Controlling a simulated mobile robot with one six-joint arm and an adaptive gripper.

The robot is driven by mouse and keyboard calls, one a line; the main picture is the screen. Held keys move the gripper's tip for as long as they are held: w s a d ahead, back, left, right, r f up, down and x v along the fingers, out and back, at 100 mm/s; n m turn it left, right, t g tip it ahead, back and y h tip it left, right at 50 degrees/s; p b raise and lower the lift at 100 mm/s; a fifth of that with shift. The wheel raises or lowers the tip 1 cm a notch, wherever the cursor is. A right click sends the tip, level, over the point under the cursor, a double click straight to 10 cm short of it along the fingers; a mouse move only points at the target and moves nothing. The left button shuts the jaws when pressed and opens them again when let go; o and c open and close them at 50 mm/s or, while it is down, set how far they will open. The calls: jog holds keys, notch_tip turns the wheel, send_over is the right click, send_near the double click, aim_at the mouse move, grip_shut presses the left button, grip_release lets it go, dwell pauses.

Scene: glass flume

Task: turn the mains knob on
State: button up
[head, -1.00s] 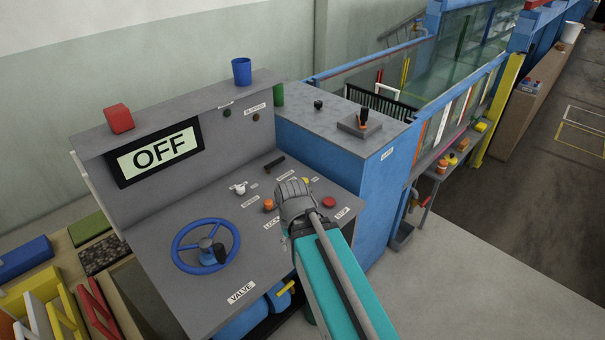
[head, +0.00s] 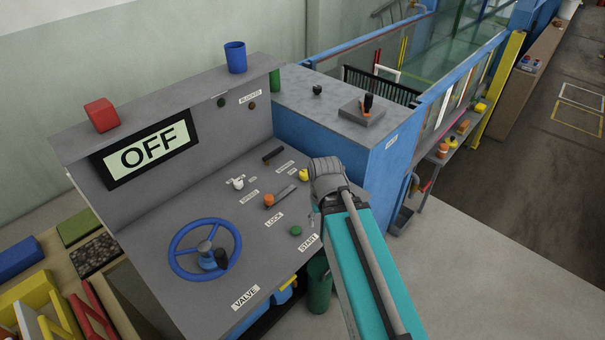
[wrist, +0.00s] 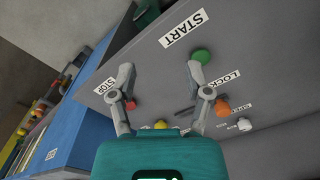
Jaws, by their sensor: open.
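The grey control desk (head: 160,235) carries several knobs, and its display (head: 150,155) reads OFF. I cannot read a mains label. A black bar-shaped knob (head: 273,155) sits at the back of the desk top beside a small label. A white knob (head: 238,183) sits left of the orange knob (head: 268,200); the white knob also shows in the wrist view (wrist: 244,124). My gripper (wrist: 160,72) is open and empty, its fingers spread above the desk's right part. It touches no knob that I can see. In the head view my wrist hides most of it.
A blue valve wheel (head: 205,249) stands up at the desk's front left. A green START button (head: 296,230) and a yellow knob (head: 304,174) are near my arm. A blue cabinet (head: 385,165) rises to the right. The desk's middle is flat and low.

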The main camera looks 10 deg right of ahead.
aim_at(305, 173)
jog(key=shift+o, duration=1.1)
jog(key=shift+w+r, duration=0.1)
jog(key=shift+w, duration=0.25)
jog(key=w+r+n+p, duration=0.2)
jog(key=w, duration=1.2)
jog(key=w+d+r+n+p, duration=0.1)
jog(key=w+r+n+p, duration=0.1)
jog(key=w, duration=1.2)
jog(key=shift+w+r+p, duration=0.3)
jog(key=shift+r+p, duration=0.05)
jog(key=shift+p, duration=0.05)
jog(key=shift+s+f, duration=0.1)
jog(key=shift+f, duration=0.15)
notch_tip(305, 173, down, 13)
jog(key=b, duration=1.3)
jog(key=shift+f+b, duration=0.15)
jog(key=shift+b, duration=0.25)
